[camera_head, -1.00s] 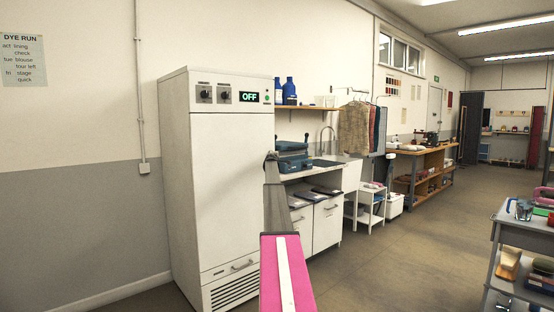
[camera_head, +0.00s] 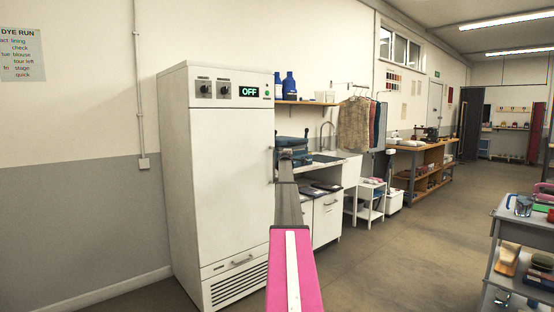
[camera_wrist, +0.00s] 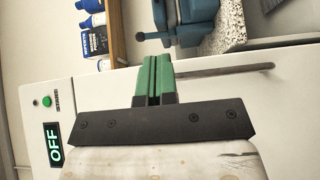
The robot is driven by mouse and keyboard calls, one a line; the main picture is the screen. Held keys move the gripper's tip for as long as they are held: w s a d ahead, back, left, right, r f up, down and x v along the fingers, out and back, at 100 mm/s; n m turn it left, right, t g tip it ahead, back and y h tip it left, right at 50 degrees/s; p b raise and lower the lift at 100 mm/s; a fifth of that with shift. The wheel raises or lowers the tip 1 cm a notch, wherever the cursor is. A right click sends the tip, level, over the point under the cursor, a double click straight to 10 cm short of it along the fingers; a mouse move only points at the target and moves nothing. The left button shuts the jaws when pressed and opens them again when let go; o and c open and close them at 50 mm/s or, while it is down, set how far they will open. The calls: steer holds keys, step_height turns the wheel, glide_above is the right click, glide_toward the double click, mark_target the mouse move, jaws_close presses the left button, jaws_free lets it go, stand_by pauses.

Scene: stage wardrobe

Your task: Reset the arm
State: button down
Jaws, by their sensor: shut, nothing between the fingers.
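My gripper (camera_wrist: 153,80) shows in the wrist view with its two green fingers shut together and nothing between them. In the head view my arm reaches forward, its pink link low in the middle, and my gripper (camera_head: 286,152) shows small and dark at its far end, by the right edge of the white cabinet (camera_head: 225,160). In the wrist view the cabinet's display (camera_wrist: 54,145) reads OFF, and a long grey handle (camera_wrist: 225,69) runs to the right of the fingers.
Behind the gripper stand a blue press-like machine (camera_head: 291,143) and a counter with a sink (camera_head: 330,158). A shelf (camera_head: 305,103) holds blue bottles. A grey trolley (camera_head: 515,235) stands at the right. The floor (camera_head: 420,240) between is clear.

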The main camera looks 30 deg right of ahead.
steer(key=shift+s, duration=0.15)
steer(key=s+a+f+m+g+y, duration=0.2)
steer(key=s+a+f, duration=0.4)
steer(key=a+f, duration=0.6)
steer(key=s+a+f+m+g+y, duration=0.2)
steer(key=s+a+f, duration=0.5)
steer(key=a+f, duration=0.5)
steer(key=s+a+f+m+g+y, duration=0.2)
steer(key=s+a+f, duration=0.55)
steer(key=a, duration=0.75)
steer(key=s+a+f+m+g+y, duration=0.1)
steer(key=s+a+f, duration=0.4)
steer(key=s+a, duration=0.5)
steer(key=s+a+f+m+g+y, duration=0.1)
steer(key=s+a+f+g+y, duration=0.2)
steer(key=s+a+f, duration=0.3)
steer(key=s+a+f+m+g+y, duration=0.1)
steer(key=s+a+f, duration=0.4)
steer(key=s+a, duration=1)
steer(key=s+g+y, duration=0.1)
steer(key=s+g, duration=0.1)
steer(key=s, duration=0.3)
steer(key=shift+f+m, duration=0.3)
